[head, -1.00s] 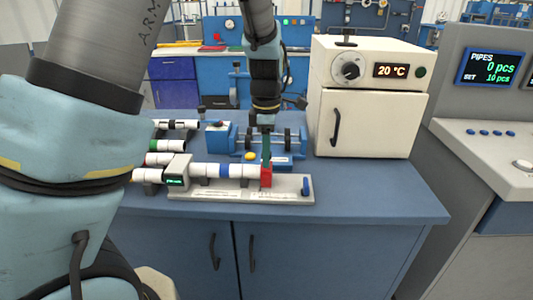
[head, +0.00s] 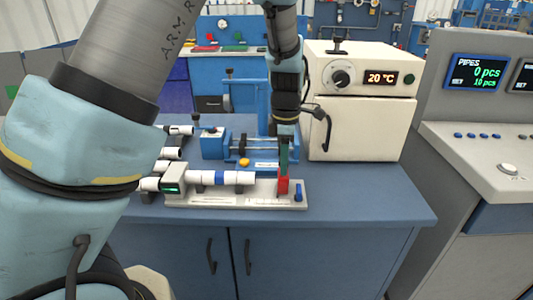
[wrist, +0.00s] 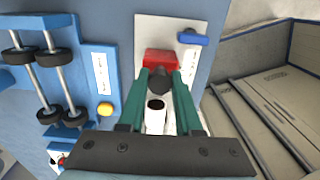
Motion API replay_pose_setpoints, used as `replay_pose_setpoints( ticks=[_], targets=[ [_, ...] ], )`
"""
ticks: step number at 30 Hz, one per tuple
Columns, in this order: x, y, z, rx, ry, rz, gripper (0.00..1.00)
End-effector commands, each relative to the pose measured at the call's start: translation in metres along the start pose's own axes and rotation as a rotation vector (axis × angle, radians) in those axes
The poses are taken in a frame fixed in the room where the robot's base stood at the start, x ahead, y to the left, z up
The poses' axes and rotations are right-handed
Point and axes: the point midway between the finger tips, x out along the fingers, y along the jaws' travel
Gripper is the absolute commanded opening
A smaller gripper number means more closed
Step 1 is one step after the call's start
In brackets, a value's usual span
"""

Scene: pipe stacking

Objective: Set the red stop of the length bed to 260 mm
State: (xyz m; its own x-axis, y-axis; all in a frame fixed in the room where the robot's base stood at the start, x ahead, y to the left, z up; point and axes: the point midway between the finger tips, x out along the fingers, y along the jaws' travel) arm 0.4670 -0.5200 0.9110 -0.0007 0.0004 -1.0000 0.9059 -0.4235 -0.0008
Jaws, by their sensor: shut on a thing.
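The length bed (head: 238,201) is a pale grey base on the blue bench, with a small green readout (head: 171,190) at its left end, too small to read. The red stop (head: 283,187) stands near its right end; it also shows in the wrist view (wrist: 161,58). My gripper (head: 284,166) points down at the stop, its green fingers (wrist: 160,82) shut on it, with a dark round knob between them. The scale marks are not legible.
A blue lever (head: 298,192) sits at the bed's right end. A blue fixture with rods and rollers (head: 215,144) stands behind the bed, with a yellow button (head: 244,162). A white oven (head: 358,125) stands at the back right. The bench front right is clear.

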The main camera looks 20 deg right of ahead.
Motion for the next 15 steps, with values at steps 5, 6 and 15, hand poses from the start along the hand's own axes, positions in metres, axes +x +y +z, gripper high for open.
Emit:
replay_pose_setpoints(
  ticks=[5,6,15],
  targets=[
    [-0.0004,-0.0001,0.0096,-0.001,0.000,0.000,0.00],
    [-0.0001,0.0000,0.0099,-0.001,-0.001,0.001,0.00],
    [0.0000,-0.0001,0.0108,0.001,-0.003,0.001,0.48]
  ],
)
